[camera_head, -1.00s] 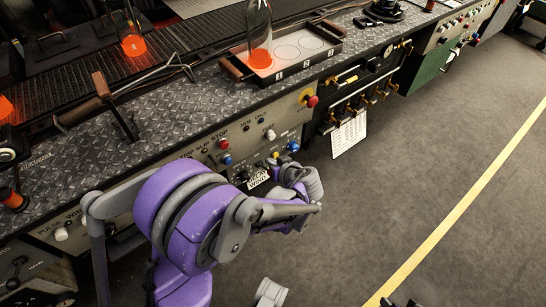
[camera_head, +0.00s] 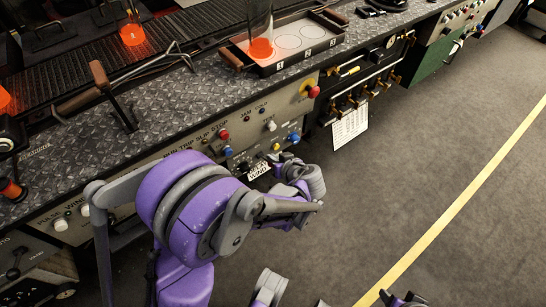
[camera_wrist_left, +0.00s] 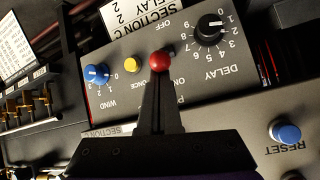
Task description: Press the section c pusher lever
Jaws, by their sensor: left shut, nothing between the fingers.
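The section C panel shows close up in the left wrist view, with a red ball-ended lever (camera_wrist_left: 160,61) between OFF and ONCE markings. Its own label is mostly covered, so I cannot read it as the pusher lever. My left gripper (camera_wrist_left: 158,82) is shut and empty. Its fingertips overlap the lower edge of the red ball; I cannot tell whether they touch it. In the head view my left arm reaches to the panel front, and the fingers and lever are hidden or too small to make out. Dark parts at the bottom edge may be my right gripper (camera_head: 402,299), cut off.
Around the lever are a black delay knob (camera_wrist_left: 210,29), a yellow button (camera_wrist_left: 132,64), a blue wind knob (camera_wrist_left: 97,74) and a blue reset button (camera_wrist_left: 285,131). A red button (camera_head: 314,92) juts from the console front. The grey floor (camera_head: 440,150) beside the console is clear.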

